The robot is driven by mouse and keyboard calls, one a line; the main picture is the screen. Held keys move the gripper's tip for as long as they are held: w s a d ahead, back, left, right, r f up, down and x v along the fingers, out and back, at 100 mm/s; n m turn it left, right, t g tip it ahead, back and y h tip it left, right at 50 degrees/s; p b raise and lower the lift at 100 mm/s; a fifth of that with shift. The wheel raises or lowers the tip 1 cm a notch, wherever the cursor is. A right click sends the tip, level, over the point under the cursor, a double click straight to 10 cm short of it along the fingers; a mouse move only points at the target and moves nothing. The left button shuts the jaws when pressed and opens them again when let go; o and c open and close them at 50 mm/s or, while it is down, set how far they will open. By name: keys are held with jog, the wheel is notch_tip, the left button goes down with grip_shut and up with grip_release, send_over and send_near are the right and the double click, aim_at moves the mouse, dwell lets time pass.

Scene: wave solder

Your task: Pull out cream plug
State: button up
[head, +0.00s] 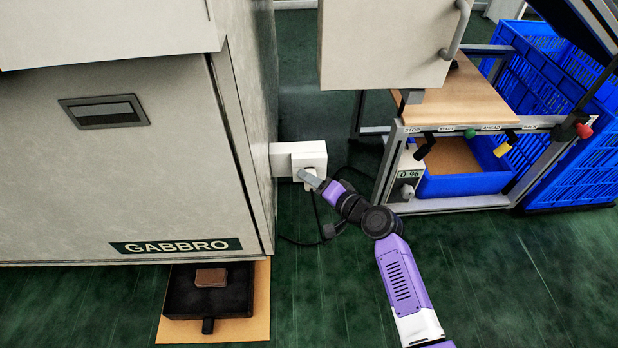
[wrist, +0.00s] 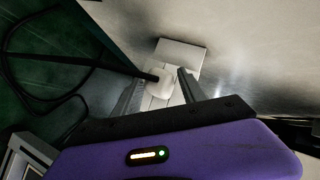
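The cream plug (wrist: 160,84) sits against a pale socket box (wrist: 182,56) in the wrist view, with a black cord running off to the left. In the head view the socket box (head: 308,156) juts from the right side of the large grey cabinet. My gripper (head: 308,178) is right in front of it and mostly hides the plug there. In the wrist view my gripper (wrist: 162,82) has one finger on each side of the plug. The fingers are apart and a narrow gap seems to show beside the plug, so they look open around it. Exact contact is hard to tell.
The grey GABBRO cabinet (head: 130,160) stands close on the left. A metal-framed workbench (head: 470,95) with labelled levers, blue bins (head: 465,184) and blue crates (head: 570,150) is at right. Black cable (head: 300,242) loops on the green floor. A black tray (head: 190,300) lies below the cabinet.

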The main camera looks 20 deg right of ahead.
grip_shut()
jog(key=shift+s+a+p, duration=0.2)
jog(key=shift+s+p, duration=0.05)
jog(key=shift+s, duration=0.3)
jog(key=shift+s+a+p, duration=0.15)
jog(key=shift+s+p, duration=0.05)
jog(key=shift+s, duration=0.3)
dwell(0.6)
jog(key=shift+s+a+p, duration=0.2)
jog(key=shift+s+a, duration=0.05)
jog(key=shift+s, duration=0.55)
jog(key=shift+s+a+p, duration=0.25)
jog(key=shift+s, duration=0.5)
jog(key=shift+s+a+p, duration=0.2)
jog(key=shift+s+a, duration=0.05)
jog(key=shift+s, duration=0.55)
